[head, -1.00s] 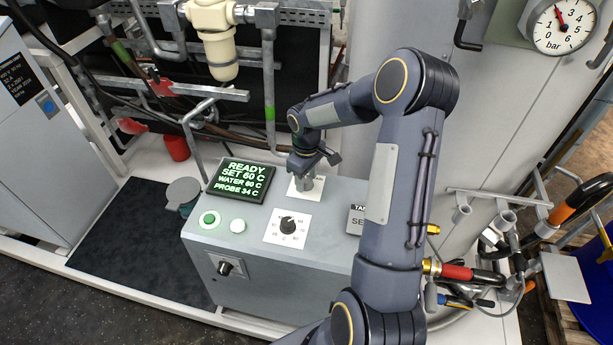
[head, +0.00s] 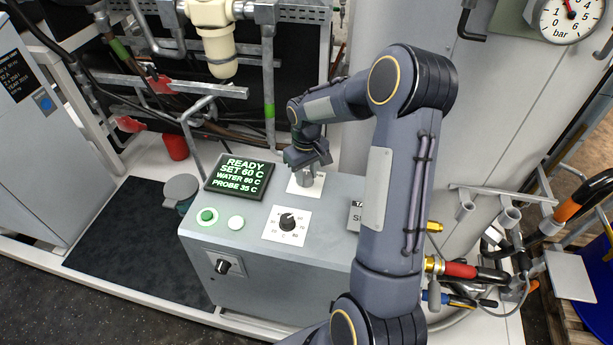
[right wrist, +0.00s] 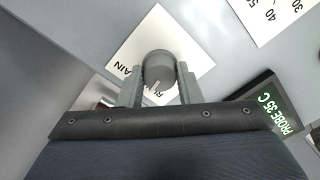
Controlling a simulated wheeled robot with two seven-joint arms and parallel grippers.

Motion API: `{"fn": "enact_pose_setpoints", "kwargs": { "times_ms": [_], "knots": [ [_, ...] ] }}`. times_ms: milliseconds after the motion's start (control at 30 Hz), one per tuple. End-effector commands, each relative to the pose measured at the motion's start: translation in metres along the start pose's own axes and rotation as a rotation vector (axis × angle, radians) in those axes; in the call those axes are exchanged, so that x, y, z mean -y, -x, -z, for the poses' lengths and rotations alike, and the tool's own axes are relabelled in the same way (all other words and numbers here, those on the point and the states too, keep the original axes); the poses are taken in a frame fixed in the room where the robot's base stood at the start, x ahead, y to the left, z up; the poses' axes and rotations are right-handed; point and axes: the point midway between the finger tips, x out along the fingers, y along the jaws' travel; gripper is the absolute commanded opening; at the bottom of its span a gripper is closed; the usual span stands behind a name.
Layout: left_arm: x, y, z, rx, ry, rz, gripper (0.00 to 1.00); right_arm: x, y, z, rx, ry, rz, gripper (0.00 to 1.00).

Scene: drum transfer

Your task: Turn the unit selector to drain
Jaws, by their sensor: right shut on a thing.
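The unit selector is a grey round knob (right wrist: 159,68) on a white plate (right wrist: 190,50) in the right wrist view. The plate's lettering reads DRAIN (right wrist: 123,69) at the left and begins with RU at the bottom, partly hidden by my gripper. A pale mark on the knob points down, close to the RU lettering. My right gripper (right wrist: 160,78) is shut on the knob, one finger on each side. In the head view my right gripper (head: 308,168) comes down onto the selector's white plate (head: 293,187) on top of the grey cabinet. My left gripper is not in view.
The display (head: 239,178) reads READY, SET 60 C, WATER 60 C, PROBE 35 C. A temperature dial (head: 287,222), a green button (head: 207,216) and a white button (head: 236,222) share the cabinet top (head: 330,250). Pipes (head: 269,90) stand behind.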

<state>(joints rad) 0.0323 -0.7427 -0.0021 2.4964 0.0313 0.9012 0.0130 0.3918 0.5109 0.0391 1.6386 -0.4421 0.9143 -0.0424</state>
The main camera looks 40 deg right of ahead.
Motion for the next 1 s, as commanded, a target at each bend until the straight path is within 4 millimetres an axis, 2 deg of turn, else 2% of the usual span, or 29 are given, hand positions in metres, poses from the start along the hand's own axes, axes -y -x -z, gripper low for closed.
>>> {"fn": "enact_pose_setpoints", "kwargs": {
  "times_ms": [200, 600, 1000],
  "knots": [
    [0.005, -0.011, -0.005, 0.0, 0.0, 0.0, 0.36, 0.0, -0.001, 0.001, -0.004, -0.206, -0.001, 0.09],
    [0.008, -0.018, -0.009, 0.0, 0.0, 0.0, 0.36, 0.0, 0.0, 0.001, -0.004, -0.539, -0.001, 0.09],
    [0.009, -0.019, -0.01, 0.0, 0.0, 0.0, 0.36, 0.0, 0.001, 0.001, -0.003, -0.703, 0.0, 0.09]
  ]
}}
